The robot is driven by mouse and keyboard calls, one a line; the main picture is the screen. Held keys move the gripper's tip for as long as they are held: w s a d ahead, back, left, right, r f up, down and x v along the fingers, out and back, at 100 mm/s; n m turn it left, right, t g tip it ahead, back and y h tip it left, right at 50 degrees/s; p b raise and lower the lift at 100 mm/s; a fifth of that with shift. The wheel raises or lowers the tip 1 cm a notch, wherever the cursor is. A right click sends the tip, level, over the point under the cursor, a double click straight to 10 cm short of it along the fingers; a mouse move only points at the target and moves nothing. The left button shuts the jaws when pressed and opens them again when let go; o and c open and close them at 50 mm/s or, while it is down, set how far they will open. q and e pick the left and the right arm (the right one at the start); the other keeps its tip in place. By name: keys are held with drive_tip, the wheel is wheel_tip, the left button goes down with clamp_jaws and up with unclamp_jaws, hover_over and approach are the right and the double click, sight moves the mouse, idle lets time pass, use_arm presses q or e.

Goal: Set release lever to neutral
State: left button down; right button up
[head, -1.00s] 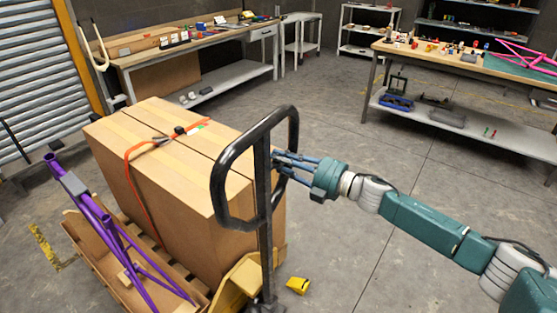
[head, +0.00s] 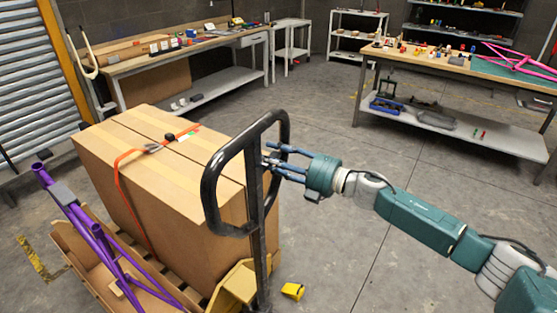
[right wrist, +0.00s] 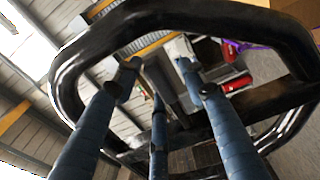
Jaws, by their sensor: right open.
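The pallet jack's black loop handle (head: 210,195) stands upright in front of the large carton, with a dark central post (head: 256,190). My right gripper (head: 274,161) is open, with its blue fingers at the right side of the loop, near the post. In the right wrist view the fingers (right wrist: 158,80) are spread and point towards the loop handle (right wrist: 68,75), which surrounds them in the picture. I cannot tell whether they touch it. The release lever cannot be clearly made out. My left gripper is not in view.
A strapped carton (head: 160,200) sits on a pallet beside a purple frame (head: 100,240). A yellow block (head: 292,291) lies on the floor right of the jack. Workbenches (head: 190,48) stand at the back. The floor (head: 330,120) between is clear.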

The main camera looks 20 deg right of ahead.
drive_tip(key=v, duration=1.2)
drive_tip(key=shift+f, duration=0.1)
